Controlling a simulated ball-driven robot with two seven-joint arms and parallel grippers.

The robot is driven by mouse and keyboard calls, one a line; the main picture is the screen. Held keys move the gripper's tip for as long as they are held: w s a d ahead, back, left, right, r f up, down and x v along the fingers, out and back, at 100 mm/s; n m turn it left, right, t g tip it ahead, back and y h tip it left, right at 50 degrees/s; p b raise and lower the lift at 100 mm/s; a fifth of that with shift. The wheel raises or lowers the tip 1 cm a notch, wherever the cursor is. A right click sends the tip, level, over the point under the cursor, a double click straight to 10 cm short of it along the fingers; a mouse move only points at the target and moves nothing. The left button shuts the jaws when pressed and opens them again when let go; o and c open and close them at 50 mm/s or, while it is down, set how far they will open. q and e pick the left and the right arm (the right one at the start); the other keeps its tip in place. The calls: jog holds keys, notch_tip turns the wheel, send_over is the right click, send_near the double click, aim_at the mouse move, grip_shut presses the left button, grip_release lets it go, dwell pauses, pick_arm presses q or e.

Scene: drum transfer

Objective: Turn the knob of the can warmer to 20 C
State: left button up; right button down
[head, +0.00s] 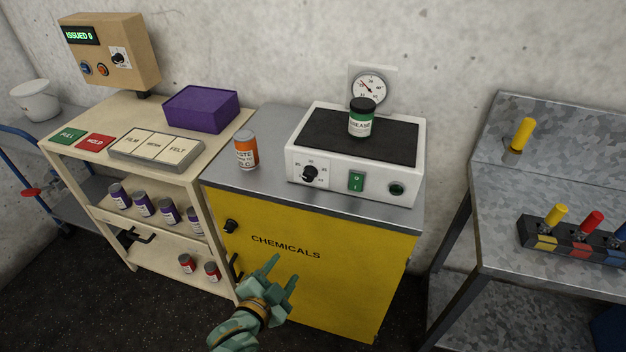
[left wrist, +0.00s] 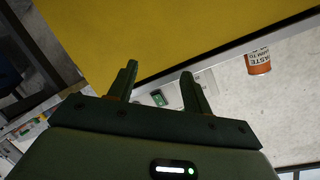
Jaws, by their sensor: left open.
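The can warmer (head: 352,176) is a white box with a dark top, standing on the yellow chemicals cabinet. Its black knob (head: 310,174) is on the front face at the left, with a scale around it too small to read surely. A green switch (head: 356,181) sits to the right of the knob; it also shows in the left wrist view (left wrist: 159,98). A green can (head: 361,118) with a black lid stands on the warmer's top. My left gripper (head: 281,272) is open and empty in front of the cabinet door, below and apart from the knob. My right gripper is out of view.
An orange can (head: 246,151) stands left of the warmer on the cabinet top (head: 272,127). A cream shelf (head: 193,165) stands left and a metal bench (head: 512,187) right. The space before the cabinet is clear.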

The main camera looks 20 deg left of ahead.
aim_at(308, 178)
pick_arm(q)
notch_tip(308, 178, up, 12)
jog(key=w+m+t, duration=0.1)
jog(key=w+t, duration=0.2)
jog(key=w+b, duration=0.1)
jog(key=w, duration=0.4)
jog(key=w+b, duration=0.1)
jog(key=w, duration=0.4)
jog(key=w+b, duration=0.1)
jog(key=w, duration=0.4)
jog(key=shift+w+d, duration=0.25)
jog(key=shift+c, duration=0.3)
jog(key=c, duration=0.9)
